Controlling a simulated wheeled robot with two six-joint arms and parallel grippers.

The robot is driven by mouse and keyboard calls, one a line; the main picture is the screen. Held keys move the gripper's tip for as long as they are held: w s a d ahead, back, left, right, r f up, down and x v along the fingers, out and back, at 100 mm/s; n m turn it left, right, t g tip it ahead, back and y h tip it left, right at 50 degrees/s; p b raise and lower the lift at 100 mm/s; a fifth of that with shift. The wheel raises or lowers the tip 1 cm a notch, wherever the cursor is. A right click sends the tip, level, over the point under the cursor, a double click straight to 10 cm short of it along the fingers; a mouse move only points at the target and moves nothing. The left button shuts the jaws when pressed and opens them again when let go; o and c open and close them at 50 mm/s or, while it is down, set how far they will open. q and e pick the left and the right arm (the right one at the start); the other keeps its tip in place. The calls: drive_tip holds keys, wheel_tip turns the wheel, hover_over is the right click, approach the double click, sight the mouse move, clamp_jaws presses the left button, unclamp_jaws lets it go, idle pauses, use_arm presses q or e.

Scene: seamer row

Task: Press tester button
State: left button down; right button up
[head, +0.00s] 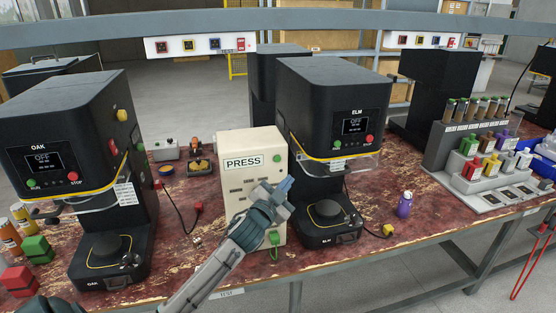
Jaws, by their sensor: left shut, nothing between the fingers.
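A cream box labelled PRESS (243,180) stands on the worn red bench between two black machines. A small green button (277,158) shows at the upper right of its front face. My left gripper (288,184) is shut and empty. It is in front of the box's right edge, just below and right of the green button in the picture. I cannot tell whether it touches the box. The gripper and forearm hide the lower right part of the box front. My right gripper is not in view.
The OAK machine (60,130) stands at the left and the ELM machine (325,110) at the right of the box. A purple bottle (404,205) stands right of ELM. A grey rack (440,150) with several small containers is further right. Red and green blocks (37,246) lie front left.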

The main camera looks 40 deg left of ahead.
sight(278, 159)
use_arm(q)
drive_tip(key=shift+w+a, duration=0.1)
drive_tip(key=shift+a, duration=0.05)
drive_tip(key=w+a, duration=0.5)
drive_tip(key=a, duration=0.1)
drive_tip(key=shift+w+a+p, duration=0.25)
drive_tip(key=shift+w+p, duration=0.05)
drive_tip(key=shift+p, duration=0.1)
idle(0.8)
idle(0.9)
idle(0.4)
drive_tip(key=shift+w+a, duration=0.25)
drive_tip(key=shift+a, duration=0.05)
